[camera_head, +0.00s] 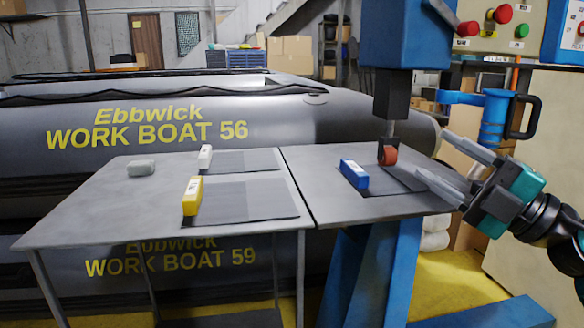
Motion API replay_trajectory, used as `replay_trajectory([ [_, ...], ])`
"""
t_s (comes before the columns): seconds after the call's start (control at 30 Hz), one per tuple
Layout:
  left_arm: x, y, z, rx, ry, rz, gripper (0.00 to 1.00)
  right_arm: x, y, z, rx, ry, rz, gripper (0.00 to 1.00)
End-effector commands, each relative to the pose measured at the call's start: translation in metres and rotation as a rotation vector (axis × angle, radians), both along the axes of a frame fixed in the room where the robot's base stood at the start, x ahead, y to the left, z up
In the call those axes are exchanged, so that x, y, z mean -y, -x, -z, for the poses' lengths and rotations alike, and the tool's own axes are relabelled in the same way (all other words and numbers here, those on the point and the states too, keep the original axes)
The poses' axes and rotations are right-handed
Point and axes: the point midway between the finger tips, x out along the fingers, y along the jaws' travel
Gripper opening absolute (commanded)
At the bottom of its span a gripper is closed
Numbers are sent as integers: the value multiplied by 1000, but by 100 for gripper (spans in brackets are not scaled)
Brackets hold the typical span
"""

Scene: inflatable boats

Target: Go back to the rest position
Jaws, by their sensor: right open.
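My right gripper (444,168) comes in from the right edge of the head view. Its two long grey fingers are spread apart with nothing between them. It hovers by the right edge of the press table (320,205), to the right of the red roller (389,155). My left gripper does not show in this view.
A blue block (354,174) lies on a dark patch beside the roller. The left table (120,210) carries a yellow block (192,196), a white block (205,157) and a grey lump (141,167). Grey boats (300,130) stand behind.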

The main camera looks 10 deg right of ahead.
Motion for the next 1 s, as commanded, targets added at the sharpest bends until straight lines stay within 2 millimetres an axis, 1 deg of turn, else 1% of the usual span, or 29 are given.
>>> replay_trajectory([
  [0.03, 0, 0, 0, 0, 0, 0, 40, -4, -4, 33, -77, -160, 8, 57],
  [0.07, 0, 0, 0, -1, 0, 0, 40, -5, -6, 51, -123, -248, 26, 57],
  [0.1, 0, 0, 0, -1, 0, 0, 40, -4, -9, 77, -195, -362, 62, 57],
  [0.17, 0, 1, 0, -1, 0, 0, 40, -4, -10, 123, -325, -515, 133, 57],
  [0.2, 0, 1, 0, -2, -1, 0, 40, -5, -9, 152, -411, -593, 182, 57],
  [0.27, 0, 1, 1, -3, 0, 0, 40, -9, -3, 197, -548, -691, 254, 57],
  [0.3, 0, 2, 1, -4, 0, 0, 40, -14, 4, 227, -641, -743, 301, 57],
  [0.33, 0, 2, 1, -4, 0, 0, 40, -19, 10, 248, -712, -776, 333, 57],
  [0.37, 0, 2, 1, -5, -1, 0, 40, -24, 18, 269, -783, -806, 363, 57],
  [0.4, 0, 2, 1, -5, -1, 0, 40, -32, 29, 296, -878, -839, 402, 57],
  [0.47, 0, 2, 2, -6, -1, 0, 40, -47, 50, 334, -1025, -878, 452, 57],
  [0.5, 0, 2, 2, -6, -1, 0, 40, -59, 66, 358, -1124, -899, 479, 57],
  [0.57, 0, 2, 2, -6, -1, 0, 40, -79, 93, 389, -1274, -919, 513, 57],
  [0.6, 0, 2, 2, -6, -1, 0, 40, -94, 112, 408, -1374, -930, 528, 57],
  [0.63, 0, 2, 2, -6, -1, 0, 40, -107, 128, 420, -1451, -935, 536, 57],
  [0.67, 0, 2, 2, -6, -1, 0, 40, -119, 144, 431, -1527, -938, 541, 57],
  [0.7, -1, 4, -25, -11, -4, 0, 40, -113, 140, 403, -1508, -932, 547, 57],
  [0.73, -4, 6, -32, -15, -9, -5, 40, -109, 139, 393, -1498, -929, 552, 57],
  [1.0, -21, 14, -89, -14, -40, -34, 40, -92, 146, 335, -1473, -926, 595, 57],
])
